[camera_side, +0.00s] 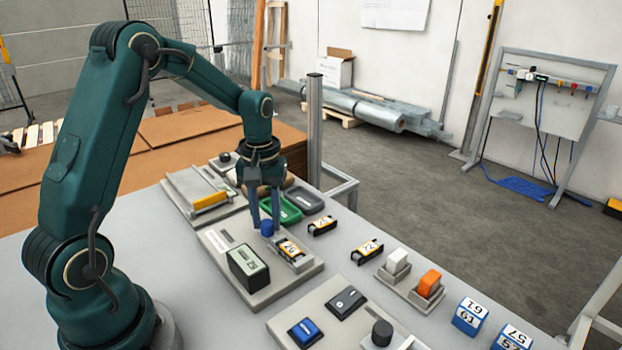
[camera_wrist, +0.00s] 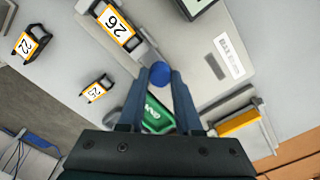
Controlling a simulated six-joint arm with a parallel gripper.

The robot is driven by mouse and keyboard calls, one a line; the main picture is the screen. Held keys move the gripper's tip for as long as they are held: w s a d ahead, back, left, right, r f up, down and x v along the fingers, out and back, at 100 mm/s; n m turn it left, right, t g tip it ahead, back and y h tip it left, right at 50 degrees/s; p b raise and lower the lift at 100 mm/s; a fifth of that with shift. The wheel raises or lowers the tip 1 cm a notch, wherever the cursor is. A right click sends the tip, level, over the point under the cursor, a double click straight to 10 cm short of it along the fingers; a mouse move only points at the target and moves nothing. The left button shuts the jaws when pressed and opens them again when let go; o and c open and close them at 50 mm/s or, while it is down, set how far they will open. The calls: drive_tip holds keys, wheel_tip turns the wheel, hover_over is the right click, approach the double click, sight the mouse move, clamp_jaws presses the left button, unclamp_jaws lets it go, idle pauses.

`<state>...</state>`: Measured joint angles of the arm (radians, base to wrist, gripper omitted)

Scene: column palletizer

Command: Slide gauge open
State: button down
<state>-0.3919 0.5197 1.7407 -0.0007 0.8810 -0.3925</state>
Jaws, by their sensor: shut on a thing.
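The gauge is a grey plate (camera_side: 290,285) with a dark display box (camera_side: 248,267) and a slide with a round blue knob (camera_side: 267,228). A black and orange block marked 26 (camera_side: 290,249) sits in the gauge beside the knob, at the metal jaw. My gripper (camera_side: 265,215) points down with its fingers shut on the blue knob. In the wrist view the fingertips meet at the knob (camera_wrist: 160,73), with block 26 (camera_wrist: 114,28) up and to the left. The display's reading is too small to tell surely.
A green tray (camera_side: 289,213) and a dark tray (camera_side: 306,201) lie behind the gauge. Blocks marked 25 (camera_side: 322,226) and 22 (camera_side: 367,252) stand to the right. A fixture with a yellow bar (camera_side: 210,201) is behind left; a switch panel (camera_side: 322,312) is in front.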

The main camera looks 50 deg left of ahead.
idle(0.3)
drive_tip(key=shift+a, duration=1.7)
drive_tip(key=c, duration=0.6)
unclamp_jaws()
drive_tip(key=shift+r, duration=0.1)
wheel_tip(320, 180, up, 5)
